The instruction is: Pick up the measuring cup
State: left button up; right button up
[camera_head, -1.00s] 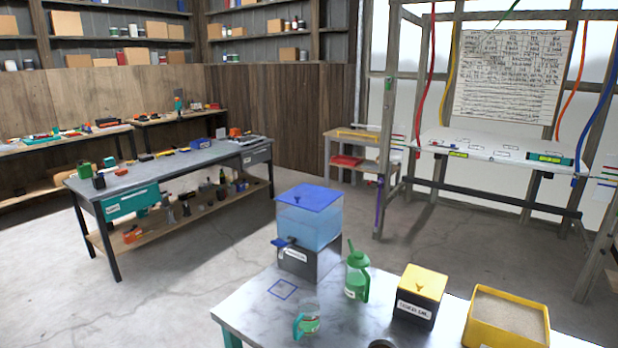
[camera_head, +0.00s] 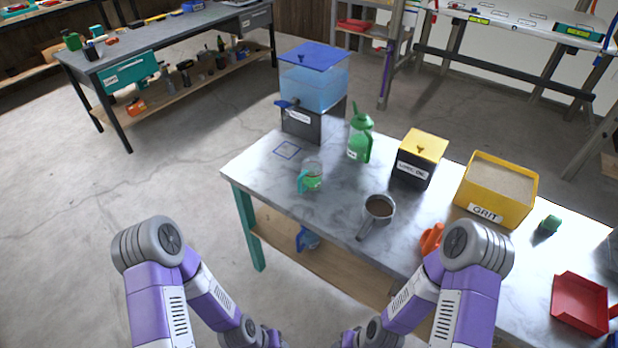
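The measuring cup (camera_head: 313,173) is a small clear cup with a teal handle on its left and coloured marks on its side. It stands upright on the grey marble-like table (camera_head: 270,190), near its left edge, in front of the water dispenser. Both of my purple and grey arms show at the bottom, in front of the table. Their far ends run out of the bottom of the picture, so neither gripper shows. Nothing of mine touches the cup.
A blue-lidded water dispenser (camera_head: 313,85), green bottle (camera_head: 358,138), yellow-lidded box (camera_head: 420,160) and yellow grit bin (camera_head: 497,190) stand behind. A dark-filled grey pan (camera_head: 379,207) is right of the cup. A red tray (camera_head: 580,303) lies far right. A blue square outline (camera_head: 286,150) is bare.

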aim_at(310, 179)
jog(key=u, duration=1.9)
jog(key=i, duration=1.6)
jog(key=z, duration=3.55)
